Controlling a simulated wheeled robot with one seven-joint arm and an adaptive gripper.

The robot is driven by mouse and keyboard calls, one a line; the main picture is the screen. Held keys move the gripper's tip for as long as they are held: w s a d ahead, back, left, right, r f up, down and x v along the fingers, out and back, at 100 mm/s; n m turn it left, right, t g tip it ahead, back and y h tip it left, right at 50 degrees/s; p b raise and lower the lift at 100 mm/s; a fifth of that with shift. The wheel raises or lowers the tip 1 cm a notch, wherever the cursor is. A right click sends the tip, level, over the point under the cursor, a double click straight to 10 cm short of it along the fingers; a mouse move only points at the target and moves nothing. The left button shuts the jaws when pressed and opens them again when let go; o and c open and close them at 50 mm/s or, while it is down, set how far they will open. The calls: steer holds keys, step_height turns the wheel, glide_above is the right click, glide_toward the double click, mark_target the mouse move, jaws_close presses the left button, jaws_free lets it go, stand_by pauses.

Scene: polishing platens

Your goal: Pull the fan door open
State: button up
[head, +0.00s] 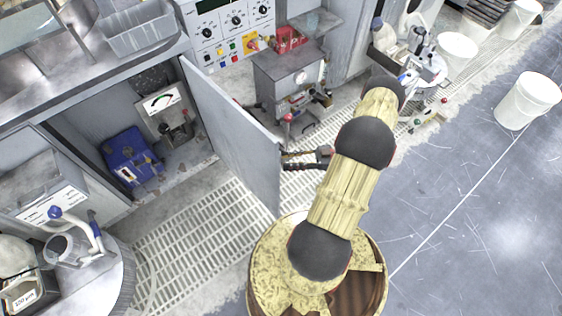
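The fan door (232,136) is a flat grey panel in the head view. It stands swung well out from its cabinet, and the cabinet opening (150,130) shows to its left. Inside the opening are a blue motor-like box (130,157) and a gauge with a green arc (161,100). My gripper (287,161) is at the door's outer edge, on its right side, with dark fingers pointing left. I cannot tell whether it touches the door or how far apart the fingers are. The door's right face and any handle there are hidden.
A grated floor (190,240) lies in front of the cabinet. A round station (90,275) stands at lower left. A grey cart (290,75) stands behind the door. White buckets (527,100) stand at right, where the grey floor (470,220) is clear.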

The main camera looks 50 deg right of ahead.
steer(key=v, duration=0.8)
stand_by(0.4)
